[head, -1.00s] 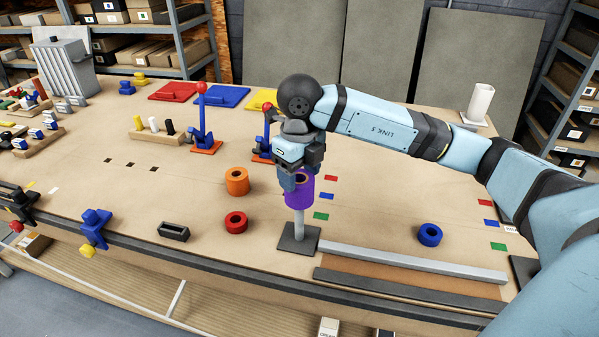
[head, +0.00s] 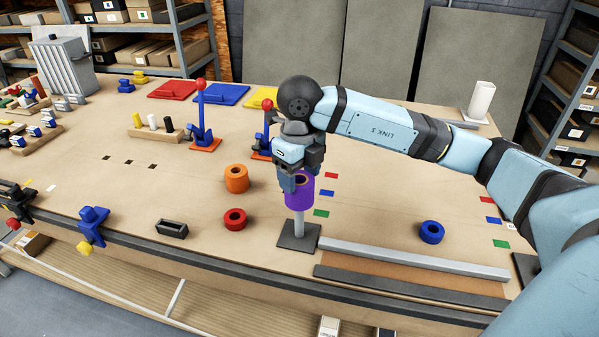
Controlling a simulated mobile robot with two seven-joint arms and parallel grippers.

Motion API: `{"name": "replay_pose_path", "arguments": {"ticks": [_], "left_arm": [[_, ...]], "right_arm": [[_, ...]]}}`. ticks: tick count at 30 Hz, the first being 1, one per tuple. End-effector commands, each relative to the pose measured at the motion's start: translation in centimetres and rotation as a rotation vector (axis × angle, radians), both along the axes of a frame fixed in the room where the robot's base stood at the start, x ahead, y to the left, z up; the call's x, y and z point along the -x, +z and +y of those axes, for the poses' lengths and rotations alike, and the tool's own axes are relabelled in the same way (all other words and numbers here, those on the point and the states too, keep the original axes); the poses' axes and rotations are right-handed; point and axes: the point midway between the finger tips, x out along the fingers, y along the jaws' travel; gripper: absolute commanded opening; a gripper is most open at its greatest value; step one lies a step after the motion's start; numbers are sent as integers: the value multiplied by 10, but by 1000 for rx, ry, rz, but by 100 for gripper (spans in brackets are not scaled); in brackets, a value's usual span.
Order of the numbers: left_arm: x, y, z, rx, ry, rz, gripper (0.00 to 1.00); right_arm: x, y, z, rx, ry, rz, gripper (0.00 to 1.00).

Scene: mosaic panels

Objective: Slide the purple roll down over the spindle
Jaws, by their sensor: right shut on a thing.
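The purple roll (head: 300,195) is around the upper part of the grey spindle (head: 299,224), with bare post showing below it. The spindle stands upright on a dark square base (head: 299,238) near the table's front edge. My right gripper (head: 297,183) comes down from above and is shut on the purple roll at its top. The spindle's tip is hidden by the roll and gripper. My left gripper is not in view.
An orange roll (head: 237,179) and a red roll (head: 235,219) stand left of the spindle; a blue roll (head: 431,232) lies to the right. A grey rail (head: 415,259) runs right of the base. Levers with red knobs (head: 201,85) stand behind.

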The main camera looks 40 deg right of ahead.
Motion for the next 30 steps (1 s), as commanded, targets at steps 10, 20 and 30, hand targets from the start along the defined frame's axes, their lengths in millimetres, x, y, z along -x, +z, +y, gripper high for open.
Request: {"name": "replay_pose_path", "arguments": {"ticks": [10,20,30], "left_arm": [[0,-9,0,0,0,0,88],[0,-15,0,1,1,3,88],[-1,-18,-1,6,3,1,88]], "right_arm": [[0,-10,0,0,0,0,37],[0,-18,0,0,0,0,37],[0,-27,0,0,0,0,37]]}}
